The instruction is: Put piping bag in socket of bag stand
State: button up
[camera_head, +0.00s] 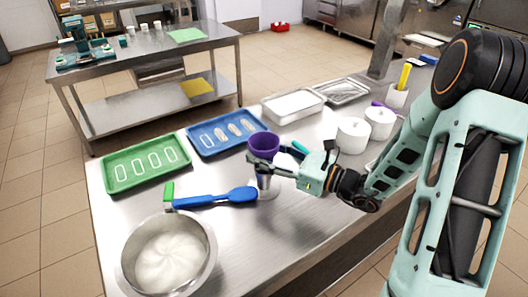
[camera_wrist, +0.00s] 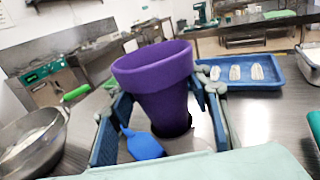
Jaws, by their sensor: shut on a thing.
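The purple piping bag (camera_head: 263,143) is upright, its wide mouth up, above the middle of the steel table. My gripper (camera_head: 262,167) is shut around it from the right. In the wrist view the bag (camera_wrist: 158,88) sits between my two blue-padded fingers. A grey upright part with a pale round base, apparently the bag stand (camera_head: 265,188), is directly below the bag. A dark ring shows just under the bag in the wrist view. My fingers and the bag hide the socket, so I cannot tell whether the bag's lower end is inside it.
A blue spatula (camera_head: 215,198) lies close to the stand's left, beside a steel bowl (camera_head: 170,255) of white mix. A green tray (camera_head: 145,164) and a blue tray (camera_head: 222,133) lie behind. White tubs (camera_head: 352,135) stand to the right. The table's front right is clear.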

jog(key=shift+f, duration=0.3)
jog(key=o, duration=1.1)
jog(key=shift+r, duration=0.2)
jog(key=shift+r, duration=0.25)
jog(key=b+v, duration=0.1)
jog(key=v, duration=1.1)
jog(key=shift+f, duration=0.1)
